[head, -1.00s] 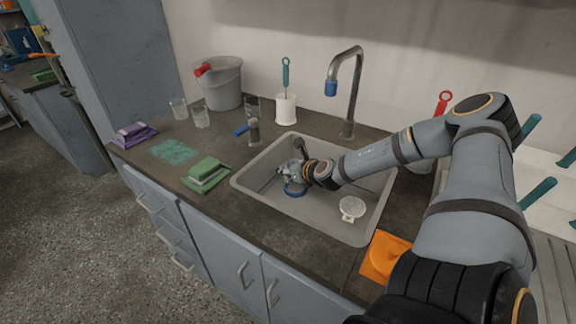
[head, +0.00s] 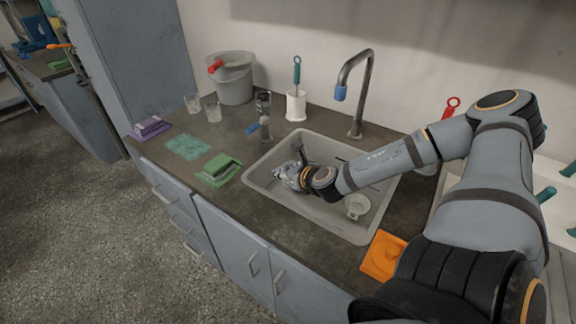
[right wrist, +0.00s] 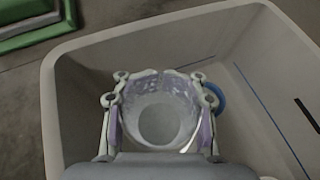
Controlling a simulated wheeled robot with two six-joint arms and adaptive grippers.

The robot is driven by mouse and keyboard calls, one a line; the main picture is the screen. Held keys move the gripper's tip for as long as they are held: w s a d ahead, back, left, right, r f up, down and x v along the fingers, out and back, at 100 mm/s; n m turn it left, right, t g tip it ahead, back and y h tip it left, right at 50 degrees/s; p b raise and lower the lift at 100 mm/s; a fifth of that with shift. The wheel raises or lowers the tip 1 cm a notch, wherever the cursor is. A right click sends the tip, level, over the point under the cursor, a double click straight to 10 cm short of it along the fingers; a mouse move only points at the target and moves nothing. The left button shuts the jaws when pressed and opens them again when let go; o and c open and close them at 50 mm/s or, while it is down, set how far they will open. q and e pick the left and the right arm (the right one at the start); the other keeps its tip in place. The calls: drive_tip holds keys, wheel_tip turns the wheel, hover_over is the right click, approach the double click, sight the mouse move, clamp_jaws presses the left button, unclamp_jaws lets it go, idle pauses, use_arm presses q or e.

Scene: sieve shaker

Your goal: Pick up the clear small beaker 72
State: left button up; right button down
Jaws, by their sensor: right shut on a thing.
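My right gripper (head: 287,176) is over the left part of the sink. In the right wrist view it is shut on a round, see-through small beaker (right wrist: 160,122), with one finger on each side. The beaker's wall has purple-white smears, and I look down into its mouth. In the head view the gripper mostly hides it. Two other clear beakers (head: 191,103) (head: 213,112) stand on the counter at the left. My left gripper is not in view.
The sink (head: 330,232) has raised walls around the gripper. A white strainer-like piece (head: 357,206) lies in it, and a blue ring (right wrist: 213,95) shows beside the gripper. The faucet (head: 366,85) rises behind.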

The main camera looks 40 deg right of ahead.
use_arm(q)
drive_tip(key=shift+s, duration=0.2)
use_arm(e)
drive_tip(key=shift+s+a+r, duration=0.35)
drive_tip(key=shift+a, duration=0.3)
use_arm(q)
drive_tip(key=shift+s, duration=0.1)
use_arm(e)
drive_tip(key=shift+r+p, duration=0.2)
drive_tip(key=shift+p, duration=0.1)
use_arm(q)
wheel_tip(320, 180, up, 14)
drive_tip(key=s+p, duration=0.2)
drive_tip(key=p, duration=1.2)
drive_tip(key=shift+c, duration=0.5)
use_arm(e)
wheel_tip(320, 180, up, 14)
drive_tip(key=shift+r, duration=0.15)
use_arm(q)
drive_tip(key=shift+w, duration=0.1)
use_arm(e)
drive_tip(key=shift+a, duration=0.1)
